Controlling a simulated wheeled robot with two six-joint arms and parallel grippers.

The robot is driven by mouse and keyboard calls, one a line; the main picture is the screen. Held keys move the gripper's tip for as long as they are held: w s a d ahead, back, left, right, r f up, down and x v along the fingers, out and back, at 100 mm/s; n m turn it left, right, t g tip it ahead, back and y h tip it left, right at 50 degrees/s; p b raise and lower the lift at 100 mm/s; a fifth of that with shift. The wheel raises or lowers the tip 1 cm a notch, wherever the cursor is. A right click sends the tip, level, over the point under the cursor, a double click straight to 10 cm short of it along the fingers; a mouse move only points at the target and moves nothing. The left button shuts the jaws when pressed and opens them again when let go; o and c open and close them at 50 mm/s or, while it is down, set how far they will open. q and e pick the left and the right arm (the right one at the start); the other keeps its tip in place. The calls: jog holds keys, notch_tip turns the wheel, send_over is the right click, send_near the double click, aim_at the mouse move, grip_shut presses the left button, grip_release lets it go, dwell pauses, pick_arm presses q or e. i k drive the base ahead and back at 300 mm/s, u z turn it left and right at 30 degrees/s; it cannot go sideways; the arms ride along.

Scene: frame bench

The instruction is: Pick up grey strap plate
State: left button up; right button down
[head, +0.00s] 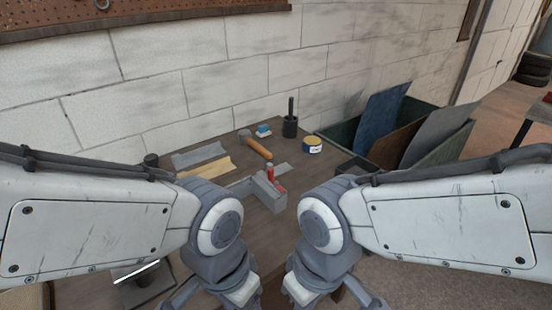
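A flat, long grey piece (200,153) lies at the back left of the bench, behind a tan strip (208,168). A smaller thin grey plate (282,167) lies mid-bench, just behind a grey block (264,196) with a red part on it. I cannot tell for sure which of the two is the strap plate. My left gripper (212,298) and my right gripper (335,298) are at the bottom edge, nearer than both pieces and apart from them. Both are largely cut off or hidden by my wrists, so their fingertips do not show clearly.
A hammer (258,148) with an orange handle, a dark pot (290,127), a tin (312,146) and a small blue-topped item (263,131) stand towards the back. A green bin (440,151) of sheets is at right. A white wall closes off the back.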

aim_at(277, 171)
jog(key=z, duration=1.85)
jog(key=i, duration=2.1)
jog(key=u, duration=3.85)
jog(key=i, duration=0.5)
jog(key=u, duration=0.05)
